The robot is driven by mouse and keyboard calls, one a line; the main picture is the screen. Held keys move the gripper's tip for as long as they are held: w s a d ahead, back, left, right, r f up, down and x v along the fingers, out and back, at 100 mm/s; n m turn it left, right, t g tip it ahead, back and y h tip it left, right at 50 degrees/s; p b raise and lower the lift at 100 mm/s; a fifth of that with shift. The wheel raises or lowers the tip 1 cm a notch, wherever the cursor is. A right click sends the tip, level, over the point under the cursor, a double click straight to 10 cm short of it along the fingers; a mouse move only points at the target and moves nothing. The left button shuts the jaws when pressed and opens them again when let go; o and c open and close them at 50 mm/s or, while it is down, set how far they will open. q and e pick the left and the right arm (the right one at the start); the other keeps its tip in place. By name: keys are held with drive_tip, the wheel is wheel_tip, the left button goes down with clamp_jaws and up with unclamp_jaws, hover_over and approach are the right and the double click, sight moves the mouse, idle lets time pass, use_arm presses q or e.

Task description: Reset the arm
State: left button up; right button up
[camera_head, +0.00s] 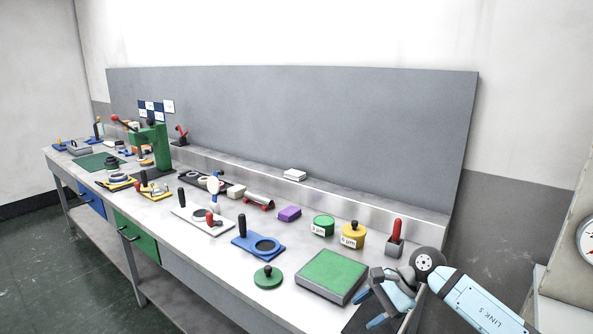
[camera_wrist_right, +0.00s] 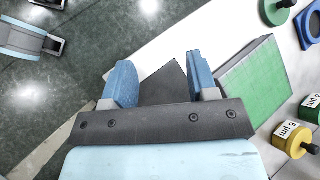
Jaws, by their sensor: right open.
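My right gripper (camera_head: 388,318) is at the lower right of the head view, above the front right end of the bench. In the right wrist view its two blue fingers (camera_wrist_right: 163,82) are apart with nothing held between them. A dark flat mat or plate (camera_wrist_right: 168,86) lies beneath the fingers. The green-topped block (camera_head: 331,274) is just left of the gripper in the head view. It also shows right of the fingers in the wrist view (camera_wrist_right: 252,90). My left gripper does not show in the head view.
The long bench carries a green lidded disc (camera_head: 267,277), a blue ring holder (camera_head: 259,246), a yellow pot (camera_head: 353,236), a green pot (camera_head: 323,226) and a red-handled tool (camera_head: 396,236). A grey back panel (camera_head: 300,130) stands behind. Open floor (camera_head: 60,270) lies in front.

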drive_tip(key=s+a+m+t+y, duration=0.9)
drive_tip(key=s+m+y, duration=0.1)
drive_tip(key=m, duration=1.1)
drive_tip(key=s+d+f+n+t+h, duration=0.1)
drive_tip(key=s+d+f+n+h, duration=0.45)
drive_tip(key=n, duration=0.65)
drive_tip(key=s+d+f+n+t+h, duration=0.1)
drive_tip(key=s+d+f+n+h, duration=0.1)
drive_tip(key=s+f+n+h, duration=0.55)
drive_tip(key=s+d+f+n+t+h, duration=0.1)
drive_tip(key=s+d+f+n+h, duration=0.4)
drive_tip(key=n, duration=1.1)
use_arm(q)
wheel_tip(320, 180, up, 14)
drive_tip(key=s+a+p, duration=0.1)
drive_tip(key=p, duration=1.7)
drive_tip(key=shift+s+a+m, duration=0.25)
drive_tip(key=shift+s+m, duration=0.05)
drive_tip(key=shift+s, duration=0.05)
use_arm(e)
drive_tip(key=s+r+y, duration=0.2)
drive_tip(key=s+r, duration=0.1)
drive_tip(key=r, duration=1)
drive_tip(key=shift+d+r, duration=0.15)
